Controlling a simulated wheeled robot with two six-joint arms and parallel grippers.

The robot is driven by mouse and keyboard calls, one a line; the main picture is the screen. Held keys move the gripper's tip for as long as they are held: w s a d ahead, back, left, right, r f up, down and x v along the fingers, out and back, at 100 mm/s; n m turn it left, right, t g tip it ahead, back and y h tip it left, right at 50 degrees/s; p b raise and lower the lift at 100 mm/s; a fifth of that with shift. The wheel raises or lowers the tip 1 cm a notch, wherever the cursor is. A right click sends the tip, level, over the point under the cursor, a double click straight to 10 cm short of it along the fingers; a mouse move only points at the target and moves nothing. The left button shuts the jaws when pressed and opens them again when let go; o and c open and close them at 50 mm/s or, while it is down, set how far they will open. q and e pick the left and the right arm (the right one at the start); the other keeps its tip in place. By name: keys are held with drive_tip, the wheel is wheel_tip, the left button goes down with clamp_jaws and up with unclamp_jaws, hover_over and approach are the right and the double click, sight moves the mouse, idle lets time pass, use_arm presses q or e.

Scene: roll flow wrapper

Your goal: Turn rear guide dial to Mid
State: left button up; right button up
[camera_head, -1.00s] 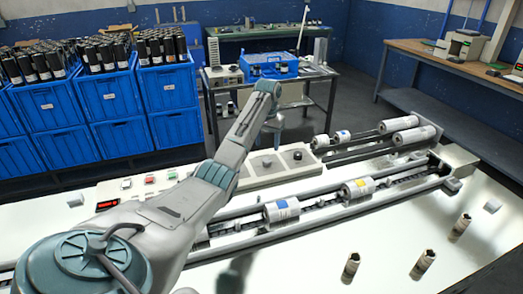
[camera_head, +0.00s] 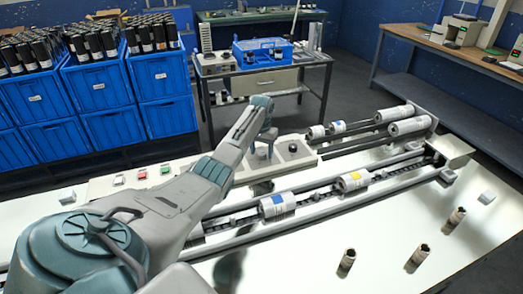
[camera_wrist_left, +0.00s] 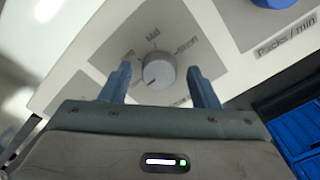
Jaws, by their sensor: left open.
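A round grey dial (camera_wrist_left: 158,72) sits on a grey plate in the left wrist view. The label "Mid" (camera_wrist_left: 152,32) is printed above it, and another, blurred label is at its upper right. The dial's mark seems to point to the lower left, away from "Mid". My left gripper (camera_wrist_left: 160,84) is open, with one finger on each side of the dial and a visible gap to both. In the head view my left gripper (camera_head: 263,148) is low over the control panel and hides part of it. My right gripper is not seen.
A blue knob (camera_wrist_left: 272,3) with a "Packs / min" label is at the upper right in the wrist view. A dark knob (camera_head: 293,147) stands right of the gripper in the head view. Rollers with a white roll (camera_head: 278,204) run in front of the panel.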

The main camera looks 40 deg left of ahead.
use_arm(q)
drive_tip(key=shift+d+f, duration=0.1)
drive_tip(key=c, duration=1)
drive_tip(key=shift+o, duration=0.2)
